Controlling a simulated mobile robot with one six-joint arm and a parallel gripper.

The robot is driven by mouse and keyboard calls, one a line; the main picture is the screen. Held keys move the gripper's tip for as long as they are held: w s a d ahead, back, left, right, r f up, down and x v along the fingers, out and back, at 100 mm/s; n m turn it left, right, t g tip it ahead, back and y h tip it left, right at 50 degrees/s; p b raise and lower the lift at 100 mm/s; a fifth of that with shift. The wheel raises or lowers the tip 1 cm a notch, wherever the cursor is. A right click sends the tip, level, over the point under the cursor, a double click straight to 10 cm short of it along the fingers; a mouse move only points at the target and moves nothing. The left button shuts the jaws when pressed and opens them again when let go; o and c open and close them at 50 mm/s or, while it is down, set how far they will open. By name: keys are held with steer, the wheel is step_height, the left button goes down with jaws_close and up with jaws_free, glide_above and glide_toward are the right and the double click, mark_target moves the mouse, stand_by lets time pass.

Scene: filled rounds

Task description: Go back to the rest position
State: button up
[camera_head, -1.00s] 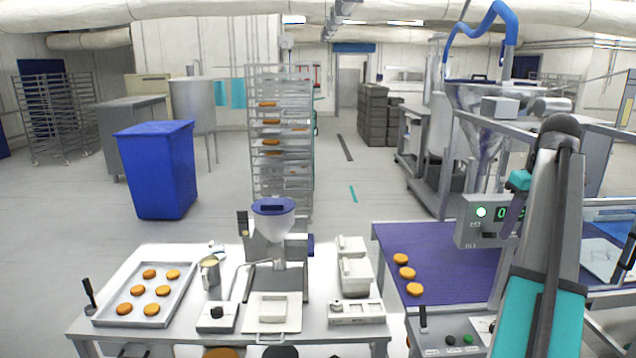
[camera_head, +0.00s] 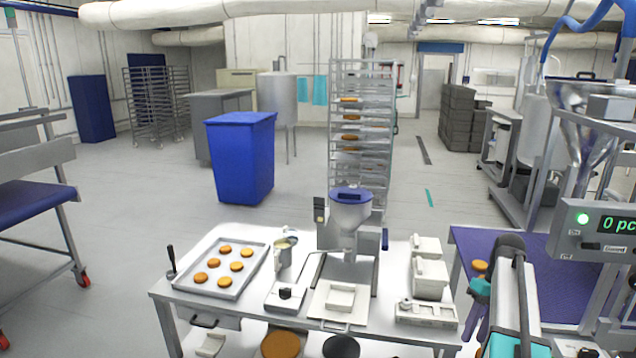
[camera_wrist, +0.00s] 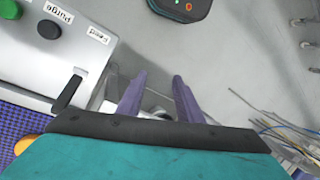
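My gripper shows in the wrist view (camera_wrist: 160,97) as two purple fingers standing apart with nothing between them. Below them in that view are a grey floor and the edge of a machine panel. In the head view my arm is at the lower right, in front of the purple conveyor belt (camera_head: 508,252). An orange round (camera_head: 480,267) on the belt shows just beside the arm.
A steel table (camera_head: 235,318) in front holds a tray (camera_head: 238,289) of several orange rounds and a depositor (camera_head: 350,210). A blue bin (camera_head: 242,158) and a rack (camera_head: 362,125) stand behind. A control box (camera_head: 598,232) is close to my arm at right. The middle floor is clear.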

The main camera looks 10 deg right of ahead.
steer(key=s+a+f+n+g+b, duration=0.1)
steer(key=s+a+f, duration=0.2)
steer(key=a+f, duration=0.6)
steer(key=s+a+f+g+b, duration=0.25)
steer(key=a+f, duration=0.35)
steer(key=f, duration=0.5)
steer(key=s+a+f+n+g, duration=0.1)
steer(key=s+a+f, duration=0.2)
steer(key=a+f, duration=0.65)
steer(key=s+a+f+m+h+b, duration=0.1)
steer(key=s+a+f, duration=0.3)
steer(key=s+f, duration=0.6)
steer(key=s+a+f+m+h+b, duration=0.2)
steer(key=s+a+f, duration=0.2)
steer(key=s+f, duration=0.7)
steer(key=shift+s+t, duration=0.45)
steer(key=shift+s, duration=0.05)
